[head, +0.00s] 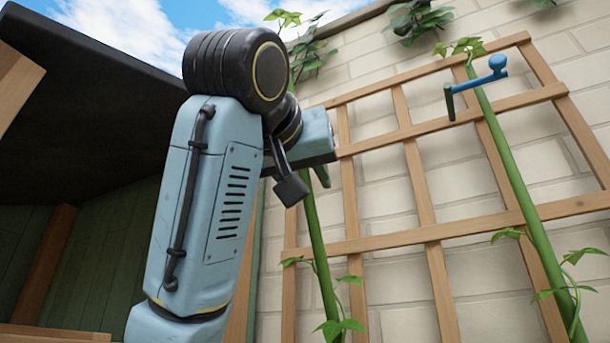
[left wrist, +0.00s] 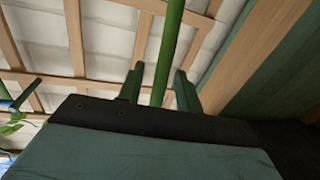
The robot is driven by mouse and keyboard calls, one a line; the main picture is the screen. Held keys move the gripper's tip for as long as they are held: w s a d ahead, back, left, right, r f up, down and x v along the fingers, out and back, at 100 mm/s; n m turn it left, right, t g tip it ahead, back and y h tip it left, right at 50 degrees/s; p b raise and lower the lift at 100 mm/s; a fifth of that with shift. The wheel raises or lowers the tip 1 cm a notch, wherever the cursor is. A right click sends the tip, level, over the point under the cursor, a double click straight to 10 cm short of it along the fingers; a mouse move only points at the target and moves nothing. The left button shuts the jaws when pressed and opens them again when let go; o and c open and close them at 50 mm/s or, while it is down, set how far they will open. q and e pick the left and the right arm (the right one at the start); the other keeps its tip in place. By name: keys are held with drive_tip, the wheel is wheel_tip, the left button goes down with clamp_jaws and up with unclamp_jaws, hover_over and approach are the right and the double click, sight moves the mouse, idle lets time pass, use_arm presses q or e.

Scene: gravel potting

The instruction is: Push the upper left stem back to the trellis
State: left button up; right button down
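The left green stem (head: 312,225) runs up in front of the wooden trellis (head: 424,215) in the head view; my left arm hides its middle part. Leaves show low on it and near its top. My left gripper (head: 322,174) is at the stem's upper part. In the left wrist view, its two green fingers (left wrist: 160,88) stand apart on either side of the stem (left wrist: 170,45), with a gap at each side. The trellis (left wrist: 75,40) lies behind the stem; I cannot tell how far the stem stands from it. My right gripper is not in view.
A blue clip (head: 497,63) with a dark green end sits by the right stem (head: 515,180), high on the trellis. A pale brick wall (head: 460,160) is behind. A dark roof (head: 90,110) and green plank wall (head: 85,270) are at the left.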

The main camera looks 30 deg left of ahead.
use_arm(q)
clamp_jaws()
idle(0.4)
drive_tip(key=shift+w+r+p, duration=0.2)
drive_tip(key=shift+w+p, duration=0.1)
drive_tip(key=shift+w, duration=0.05)
drive_tip(key=w+r+g+p, duration=0.1)
drive_tip(key=w+g+p, duration=0.3)
drive_tip(key=w+p, duration=0.3)
drive_tip(key=shift+w+d+r+m+h, duration=0.2)
drive_tip(key=shift+w+r+m+h, duration=0.15)
drive_tip(key=shift+w, duration=0.7)
